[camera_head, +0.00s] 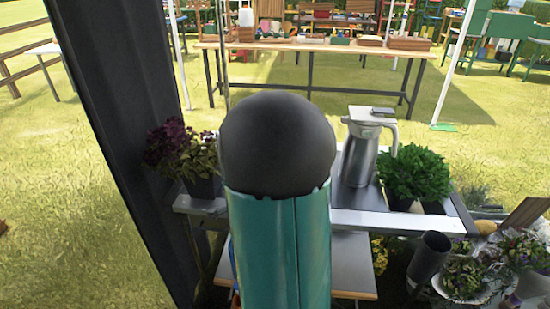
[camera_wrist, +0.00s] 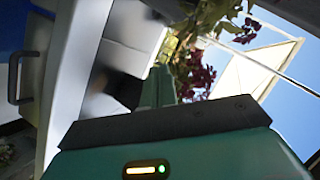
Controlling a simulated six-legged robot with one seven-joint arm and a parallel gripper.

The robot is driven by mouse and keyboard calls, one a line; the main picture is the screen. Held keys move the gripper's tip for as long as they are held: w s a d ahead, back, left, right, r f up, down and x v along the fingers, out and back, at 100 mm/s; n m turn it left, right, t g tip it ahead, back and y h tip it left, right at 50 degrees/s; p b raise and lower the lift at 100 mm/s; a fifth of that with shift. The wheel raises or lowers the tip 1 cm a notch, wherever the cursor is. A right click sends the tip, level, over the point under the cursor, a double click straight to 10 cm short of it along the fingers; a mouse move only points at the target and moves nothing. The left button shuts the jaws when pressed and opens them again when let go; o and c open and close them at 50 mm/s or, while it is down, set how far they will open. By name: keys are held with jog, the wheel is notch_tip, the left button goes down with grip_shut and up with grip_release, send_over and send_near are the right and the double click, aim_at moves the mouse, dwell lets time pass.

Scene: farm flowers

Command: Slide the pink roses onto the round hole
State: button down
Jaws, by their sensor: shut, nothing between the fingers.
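A dark pink-purple flowering plant (camera_head: 180,150), the only match I see for the pink roses, stands in a dark pot (camera_head: 203,187) at the left end of the metal-topped stand (camera_head: 350,218) in the head view. Its dark pink blooms (camera_wrist: 197,76) also show in the wrist view, just beyond my gripper (camera_wrist: 158,85). My gripper appears shut and empty, close to the plant; whether it touches it I cannot tell. In the head view my arm hides the gripper and the middle of the stand. I cannot make out the round hole.
A silver pitcher (camera_head: 360,150) and a bushy green plant (camera_head: 414,172) stand on the stand's right side. A dark post (camera_head: 118,110) rises at the left. Potted flowers (camera_head: 465,275) crowd the lower right. A long wooden table (camera_head: 310,45) stands behind, across open grass.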

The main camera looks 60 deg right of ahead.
jog(key=s+d+f+m+h, duration=0.1)
jog(key=s+d+f+m, duration=0.1)
jog(key=s+d, duration=0.1)
jog(key=s+d+f+m+g+h, duration=0.1)
jog(key=s+d+f+m+h, duration=0.1)
jog(key=s+d+m, duration=0.1)
jog(key=s+d+f+m+h, duration=0.1)
jog(key=s+d+f+m, duration=0.1)
jog(key=s+d, duration=0.1)
jog(key=shift+s+d+f+g, duration=0.1)
jog(key=shift+d+g, duration=0.2)
jog(key=shift+d, duration=0.2)
jog(key=s+d+f+m+h, duration=0.1)
jog(key=s, duration=0.1)
jog(key=s+d+m+g+h, duration=0.1)
jog(key=s+m, duration=0.1)
jog(key=s, duration=0.1)
jog(key=s+d+f+m+g+h, duration=0.1)
jog(key=s+m, duration=0.1)
jog(key=shift+s+f+h, duration=0.2)
jog(key=shift+f+h, duration=0.1)
jog(key=x, duration=1.9)
jog(key=shift+s+d+f, duration=0.1)
jog(key=shift+d+f, duration=0.05)
jog(key=shift+d, duration=0.15)
jog(key=w, duration=0.1)
jog(key=w+a, duration=0.1)
jog(key=shift+w+a, duration=0.55)
jog(key=shift+w, duration=0.05)
